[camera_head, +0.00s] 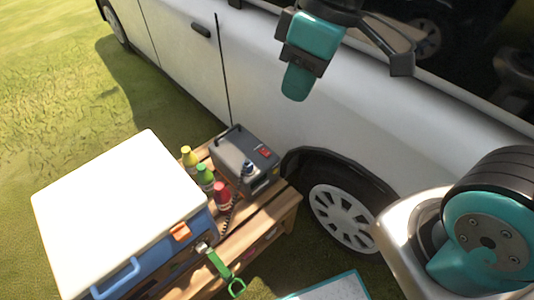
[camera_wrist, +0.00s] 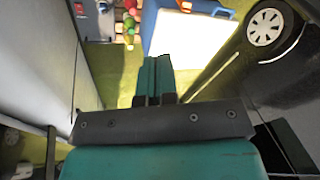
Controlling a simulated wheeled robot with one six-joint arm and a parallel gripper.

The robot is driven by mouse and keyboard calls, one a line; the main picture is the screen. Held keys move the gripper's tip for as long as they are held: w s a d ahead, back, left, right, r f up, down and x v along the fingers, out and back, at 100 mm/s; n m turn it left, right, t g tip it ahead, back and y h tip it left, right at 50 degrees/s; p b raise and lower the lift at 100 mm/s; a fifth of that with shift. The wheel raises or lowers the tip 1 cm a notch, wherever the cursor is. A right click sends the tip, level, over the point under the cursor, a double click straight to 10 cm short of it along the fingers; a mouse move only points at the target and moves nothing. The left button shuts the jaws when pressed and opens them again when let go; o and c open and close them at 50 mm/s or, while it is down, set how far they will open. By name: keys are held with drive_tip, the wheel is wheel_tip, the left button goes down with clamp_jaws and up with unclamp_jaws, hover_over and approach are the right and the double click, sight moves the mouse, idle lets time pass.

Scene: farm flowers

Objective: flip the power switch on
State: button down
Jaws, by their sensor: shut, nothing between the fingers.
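A red power switch (camera_head: 265,152) sits on top of a grey power box (camera_head: 231,150) with a dark carry handle. The box stands on a wooden pallet table (camera_head: 264,218) beside the white car. A dark blue plug (camera_head: 248,169) with a coiled dark cord stands at the box's front side. My gripper (camera_head: 296,96) is shut and empty. It hangs high in front of the car's side, well apart from the box. Its teal fingers (camera_wrist: 155,62) also show pressed together in the wrist view.
A cooler with a white lid (camera_head: 122,205) and blue body stands left of the box. Yellow, green and red bottles (camera_head: 205,175) stand between them. A green tool (camera_head: 222,266) hangs at the table's front. The white car (camera_head: 255,85) closes off the back.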

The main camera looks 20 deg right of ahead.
drive_tip(key=w+f+n+h+b, duration=0.1)
drive_tip(key=w+f+n+b, duration=0.2)
drive_tip(key=w+f, duration=0.4)
drive_tip(key=n+g+h+b, duration=0.1)
drive_tip(key=n+h+b, duration=0.2)
drive_tip(key=n+b, duration=0.65)
hover_over(268, 154)
drive_tip(key=w, duration=0.2)
wheel_tip(268, 154, down, 28)
drive_tip(key=shift+s+a+n, duration=0.2)
drive_tip(key=shift+a+n, duration=0.2)
drive_tip(key=shift+n, duration=0.05)
drive_tip(key=f, duration=0.4)
drive_tip(key=s+f, duration=0.1)
drive_tip(key=f, duration=0.4)
drive_tip(key=f+b, duration=0.1)
drive_tip(key=f, duration=0.3)
drive_tip(key=shift+s+d+f, duration=0.3)
drive_tip(key=shift+d+f, duration=0.05)
drive_tip(key=shift+s+f, duration=0.1)
drive_tip(key=shift+f, duration=0.15)
drive_tip(key=shift+b, duration=0.3)
